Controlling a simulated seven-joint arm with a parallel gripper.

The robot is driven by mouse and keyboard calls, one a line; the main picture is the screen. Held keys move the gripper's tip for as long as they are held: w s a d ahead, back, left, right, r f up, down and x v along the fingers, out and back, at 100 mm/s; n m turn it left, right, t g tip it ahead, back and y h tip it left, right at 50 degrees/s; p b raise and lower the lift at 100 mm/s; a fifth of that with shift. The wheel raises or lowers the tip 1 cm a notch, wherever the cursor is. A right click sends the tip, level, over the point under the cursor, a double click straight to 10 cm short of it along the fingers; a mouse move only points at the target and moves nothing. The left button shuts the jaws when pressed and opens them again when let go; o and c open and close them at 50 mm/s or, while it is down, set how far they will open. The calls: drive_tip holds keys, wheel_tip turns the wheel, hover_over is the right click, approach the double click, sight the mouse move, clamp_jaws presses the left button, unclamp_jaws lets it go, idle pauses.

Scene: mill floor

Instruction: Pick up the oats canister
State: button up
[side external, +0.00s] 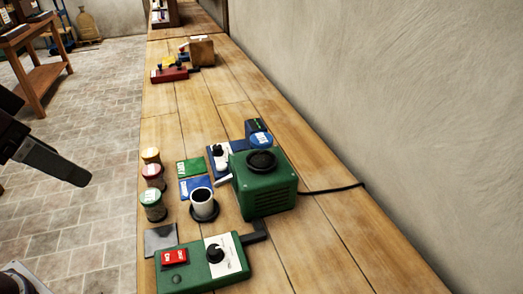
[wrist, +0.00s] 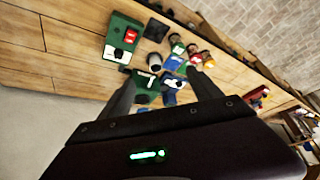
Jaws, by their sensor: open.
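Three small jars stand in a row at the left edge of the wooden bench: one yellow-topped (side external: 151,157), one red-topped (side external: 153,176) and one green-topped (side external: 153,204). The labels are too small to read, so I cannot tell which is the oats canister. My gripper (side external: 82,178) is over the floor left of the bench, apart from everything. In the wrist view my gripper (wrist: 163,82) has its fingers spread, with nothing held between them.
Green (side external: 190,168) and blue (side external: 196,186) packets lie flat. A wall bounds the right.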

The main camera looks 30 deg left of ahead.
drive_tip(key=w+d+r+m, duration=0.2)
drive_tip(key=w+d, duration=0.2)
drive_tip(key=w, duration=0.9)
drive_tip(key=m+g+h, duration=0.2)
drive_tip(key=m, duration=0.2)
hover_over(261, 138)
drive_tip(key=s+a, duration=0.2)
drive_tip(key=f, duration=0.8)
drive_tip(key=shift+w+d+f, duration=0.1)
drive_tip(key=shift+d+f, duration=0.1)
drive_tip(key=shift+f, duration=0.15)
drive_tip(key=shift+t, duration=0.3)
drive_tip(key=x, duration=0.7)
drive_tip(key=shift+s+d+f, duration=0.15)
drive_tip(key=shift+s+d, duration=0.1)
drive_tip(key=shift+d, duration=0.05)
clamp_jaws()
